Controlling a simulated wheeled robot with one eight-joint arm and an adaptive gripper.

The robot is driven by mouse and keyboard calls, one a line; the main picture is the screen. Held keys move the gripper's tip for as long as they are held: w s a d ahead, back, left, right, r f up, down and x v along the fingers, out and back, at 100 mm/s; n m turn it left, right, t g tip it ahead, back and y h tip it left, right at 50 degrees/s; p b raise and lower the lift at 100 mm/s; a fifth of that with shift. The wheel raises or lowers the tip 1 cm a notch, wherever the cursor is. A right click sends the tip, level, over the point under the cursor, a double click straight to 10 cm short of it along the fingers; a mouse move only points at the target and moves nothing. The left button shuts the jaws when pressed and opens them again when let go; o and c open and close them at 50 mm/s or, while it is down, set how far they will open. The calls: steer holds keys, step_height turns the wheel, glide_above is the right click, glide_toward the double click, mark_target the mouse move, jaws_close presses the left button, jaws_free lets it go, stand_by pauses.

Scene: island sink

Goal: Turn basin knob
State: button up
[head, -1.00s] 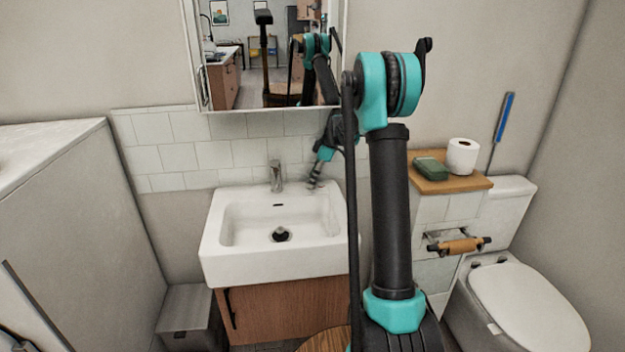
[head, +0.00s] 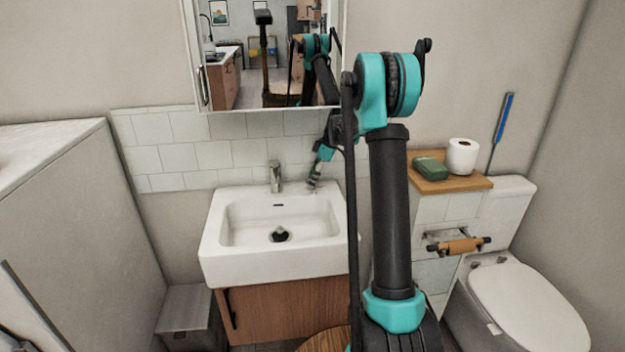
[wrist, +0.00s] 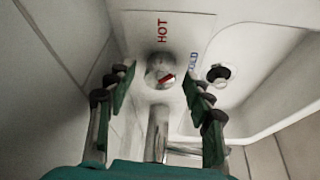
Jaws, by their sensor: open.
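The basin faucet (head: 276,176) is a grey metal post at the back of the white basin (head: 222,262). In the wrist view, a round metal knob (wrist: 158,66) with a red mark shows in line between the fingertips, near a red "HOT" label and a partly hidden blue label. A metal cylinder (wrist: 158,135) stands in front of it, low in the picture. My gripper (head: 313,184) is to the right of the faucet, over the basin's back right corner. In the wrist view my gripper (wrist: 159,78) is open, its fingers apart, one on each side of the knob. I cannot tell whether they touch it.
The mirror cabinet (head: 225,85) hangs above the basin. The tiled wall (head: 213,155) is close behind my gripper. A wooden shelf (head: 465,184) with a paper roll (head: 462,156) and a green item (head: 430,168) is at right, above the toilet (head: 530,305). The bowl looks empty.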

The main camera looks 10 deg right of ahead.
steer(key=shift+d+r, duration=0.15)
steer(key=shift+r, duration=0.15)
steer(key=s+d, duration=0.2)
steer(key=d, duration=1)
steer(key=shift+s+r, duration=0.15)
steer(key=shift+r, duration=0.1)
steer(key=shift+s, duration=0.1)
